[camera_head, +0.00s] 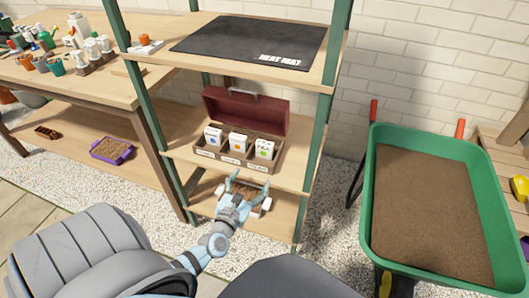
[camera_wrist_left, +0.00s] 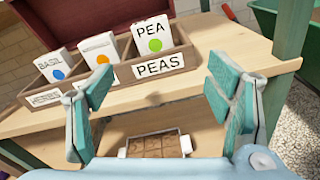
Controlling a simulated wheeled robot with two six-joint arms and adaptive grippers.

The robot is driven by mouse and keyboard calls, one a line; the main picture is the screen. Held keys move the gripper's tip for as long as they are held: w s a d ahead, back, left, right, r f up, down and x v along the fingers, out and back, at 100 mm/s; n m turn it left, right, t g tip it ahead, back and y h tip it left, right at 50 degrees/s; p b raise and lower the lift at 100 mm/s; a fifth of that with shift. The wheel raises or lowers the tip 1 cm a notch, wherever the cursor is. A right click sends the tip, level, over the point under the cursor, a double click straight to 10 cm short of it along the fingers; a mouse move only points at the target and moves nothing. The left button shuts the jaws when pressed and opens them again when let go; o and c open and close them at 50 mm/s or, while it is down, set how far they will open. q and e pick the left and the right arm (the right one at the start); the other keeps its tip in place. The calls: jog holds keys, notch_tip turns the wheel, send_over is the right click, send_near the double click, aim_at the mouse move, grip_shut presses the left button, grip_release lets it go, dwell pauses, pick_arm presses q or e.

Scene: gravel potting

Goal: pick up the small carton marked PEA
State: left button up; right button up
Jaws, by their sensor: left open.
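The small carton marked PEA (camera_wrist_left: 151,36), white with a green dot, stands in the right compartment of a wooden seed box (camera_wrist_left: 188,55), behind a label reading PEAS. In the head view the PEA carton (camera_head: 264,149) is the rightmost of three cartons in the box (camera_head: 240,158). My left gripper (camera_head: 246,180) is open and empty, in front of the shelf and a little below the box. In the left wrist view its two fingers (camera_wrist_left: 160,88) stand wide apart, with the carton beyond them. My right gripper is not in view.
The BASIL carton (camera_wrist_left: 56,67) and an orange-dotted carton (camera_wrist_left: 100,47) stand left of PEA. The red lid (camera_head: 245,108) is raised behind. A shelf with a heat mat (camera_head: 250,40) is above; green posts (camera_head: 312,130) flank the rack. A green wheelbarrow (camera_head: 372,185) stands right.

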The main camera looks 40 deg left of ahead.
aim_at(263, 147)
pick_arm(q)
jog(key=w+a+n, duration=0.1)
jog(key=w, duration=0.2)
jog(key=w+a+r+n, duration=0.1)
jog(key=w, duration=0.2)
jog(key=w+a+r+n+b, duration=0.1)
jog(key=w, duration=0.2)
jog(key=shift+a+t+y, duration=0.3)
jog(key=shift+y, duration=0.1)
jog(key=shift+w+a, duration=0.15)
jog(key=shift+w, duration=0.2)
jog(key=b+x, duration=0.2)
jog(key=x, duration=0.2)
jog(key=shift+w+a+f+b, duration=0.1)
jog(key=shift+w+f+b, duration=0.05)
jog(key=shift+f+b, duration=0.25)
jog(key=shift+w, duration=0.25)
jog(key=shift+r, duration=0.15)
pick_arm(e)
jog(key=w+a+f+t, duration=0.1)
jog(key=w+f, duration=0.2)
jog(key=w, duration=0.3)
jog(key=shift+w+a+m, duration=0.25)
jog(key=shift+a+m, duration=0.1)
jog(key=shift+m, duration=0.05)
pick_arm(q)
jog(key=c, duration=1.3)
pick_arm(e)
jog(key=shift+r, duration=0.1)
